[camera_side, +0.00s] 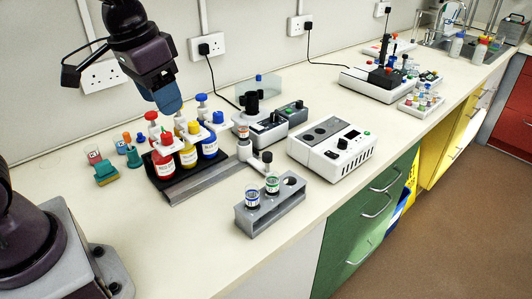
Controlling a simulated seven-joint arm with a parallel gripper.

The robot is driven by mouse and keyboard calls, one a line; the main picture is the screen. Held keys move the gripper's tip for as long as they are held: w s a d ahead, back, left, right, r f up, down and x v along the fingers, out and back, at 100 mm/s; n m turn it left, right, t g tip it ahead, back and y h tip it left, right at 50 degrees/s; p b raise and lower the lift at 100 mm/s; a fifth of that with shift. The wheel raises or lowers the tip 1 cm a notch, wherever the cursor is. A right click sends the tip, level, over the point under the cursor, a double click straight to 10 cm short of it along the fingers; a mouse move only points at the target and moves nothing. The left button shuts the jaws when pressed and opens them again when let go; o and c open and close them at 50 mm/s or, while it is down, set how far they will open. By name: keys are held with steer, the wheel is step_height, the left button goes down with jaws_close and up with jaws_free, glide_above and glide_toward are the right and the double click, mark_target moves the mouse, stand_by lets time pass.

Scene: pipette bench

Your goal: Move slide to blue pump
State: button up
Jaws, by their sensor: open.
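My gripper (168,103) hangs above and behind the bottle rack, pointing down, with its bluish end clear of everything. It is open and empty, though its finger gap is hard to see. Red (163,165), yellow (187,155) and blue (208,147) bottles stand in a row in a dark rack. The blue pump (202,98) has a blue top and rises at the right end of the row. A grey rail (205,184) runs along the front of the rack.
A grey holder (244,221) with two small vials stands in front. A white device (333,152) and a grey instrument (276,124) stand to the right. A teal block (106,172) lies left of the rack. The front-left worktop (165,245) is clear.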

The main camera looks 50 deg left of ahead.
steer(key=w+a+f+g, duration=0.2)
steer(key=w+f, duration=0.4)
steer(key=w, duration=0.6)
steer(key=n, duration=0.1)
glide_above(267, 154)
step_height(267, 154, down, 8)
step_height(267, 154, down, 12)
steer(key=shift+f, duration=0.2)
jaws_close()
